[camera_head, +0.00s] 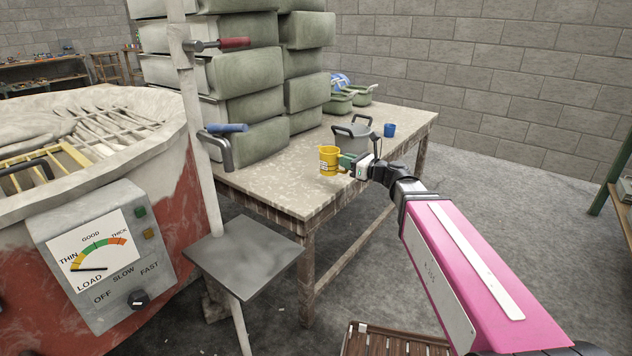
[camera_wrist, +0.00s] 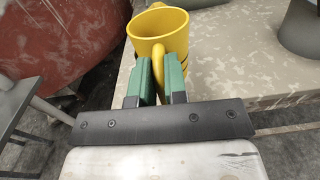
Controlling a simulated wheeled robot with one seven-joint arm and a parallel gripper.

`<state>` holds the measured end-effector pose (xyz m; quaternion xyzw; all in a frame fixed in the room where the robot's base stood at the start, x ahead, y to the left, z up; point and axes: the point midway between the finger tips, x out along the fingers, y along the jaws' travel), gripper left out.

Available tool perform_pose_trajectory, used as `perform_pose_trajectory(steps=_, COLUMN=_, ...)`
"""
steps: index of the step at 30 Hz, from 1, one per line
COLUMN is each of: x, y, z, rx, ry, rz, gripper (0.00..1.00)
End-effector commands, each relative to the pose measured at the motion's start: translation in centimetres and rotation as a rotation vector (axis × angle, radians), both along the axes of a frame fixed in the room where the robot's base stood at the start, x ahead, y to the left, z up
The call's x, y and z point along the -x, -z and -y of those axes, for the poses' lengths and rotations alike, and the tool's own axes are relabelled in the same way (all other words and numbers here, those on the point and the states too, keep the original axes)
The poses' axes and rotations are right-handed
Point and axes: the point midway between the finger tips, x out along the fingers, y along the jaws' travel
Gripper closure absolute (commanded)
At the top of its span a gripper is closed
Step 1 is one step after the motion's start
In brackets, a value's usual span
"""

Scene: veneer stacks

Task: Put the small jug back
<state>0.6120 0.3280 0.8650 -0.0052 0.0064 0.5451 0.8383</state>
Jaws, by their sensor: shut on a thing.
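The small jug is most likely the yellow one (camera_head: 328,158), upright near the front edge of the worn table (camera_head: 285,190). It also shows in the wrist view (camera_wrist: 160,24), with its open mouth toward the camera and its handle toward me. My gripper (camera_head: 345,163) reaches in from the right. In the wrist view its green-padded fingers (camera_wrist: 160,82) are closed on either side of the jug's handle. I cannot tell whether the jug's base touches the tabletop.
A grey two-handled pot (camera_head: 352,138) stands just behind the jug. A blue cup (camera_head: 390,130) is behind it to the right, and green baskets (camera_head: 342,101) lie at the back. Stacked green blocks (camera_head: 245,108) fill the table's left side. Bare tabletop lies left of the jug.

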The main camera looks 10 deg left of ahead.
Motion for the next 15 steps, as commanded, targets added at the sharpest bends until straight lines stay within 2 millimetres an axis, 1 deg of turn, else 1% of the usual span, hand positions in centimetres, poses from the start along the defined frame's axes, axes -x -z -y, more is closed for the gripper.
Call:
perform_pose_trajectory(steps=1, x=0.2, y=-0.4, z=-1.4, rx=-0.002, ry=-0.009, rz=0.001, gripper=1.00)
perform_pose_trajectory(steps=3, x=0.5, y=-0.8, z=-2.7, rx=-0.004, ry=-0.016, rz=0.000, gripper=1.00)
perform_pose_trajectory(steps=6, x=0.8, y=-1.2, z=-4.0, rx=-0.006, ry=-0.022, rz=0.001, gripper=1.00)
perform_pose_trajectory(steps=8, x=0.8, y=-1.3, z=-4.4, rx=-0.007, ry=-0.023, rz=0.002, gripper=1.00)
perform_pose_trajectory(steps=11, x=-0.1, y=-0.9, z=-4.9, rx=-0.007, ry=-0.024, rz=-0.001, gripper=1.00)
perform_pose_trajectory(steps=15, x=-2.7, y=0.7, z=-5.5, rx=-0.006, ry=-0.024, rz=-0.001, gripper=1.00)
